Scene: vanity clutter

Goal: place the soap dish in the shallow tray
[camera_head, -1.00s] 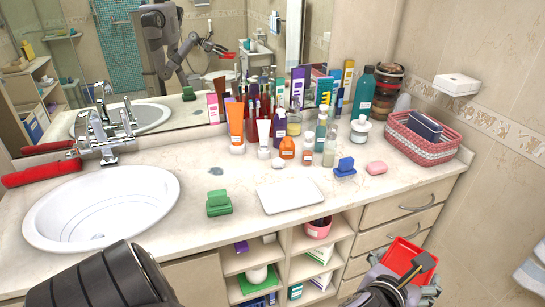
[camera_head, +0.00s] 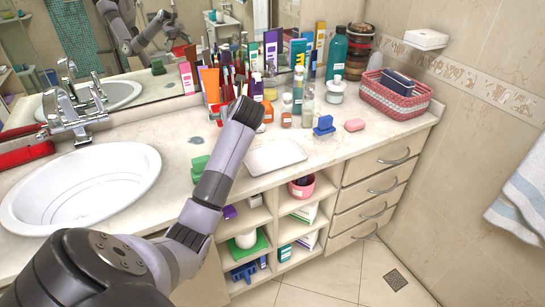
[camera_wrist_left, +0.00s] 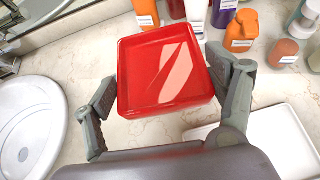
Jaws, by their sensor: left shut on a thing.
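The red square soap dish (camera_wrist_left: 160,88) fills the middle of the left wrist view, its open hollow facing the camera. My left gripper (camera_wrist_left: 164,78) is shut on it, with fingers at its left and right sides. The dish is held over the counter. The shallow white tray (camera_head: 275,157) lies flat on the counter, just right of my left arm in the head view. Part of it shows at the lower right of the left wrist view (camera_wrist_left: 285,135), to the right of the dish. In the head view my arm hides the gripper. My right gripper is not in view.
Bottles and tubes, including an orange bottle (camera_wrist_left: 242,30), crowd the counter behind the tray. A blue object (camera_head: 323,125) and pink soap (camera_head: 355,125) sit right of it. A green object (camera_head: 199,168) lies left of my arm, near the sink (camera_head: 80,185).

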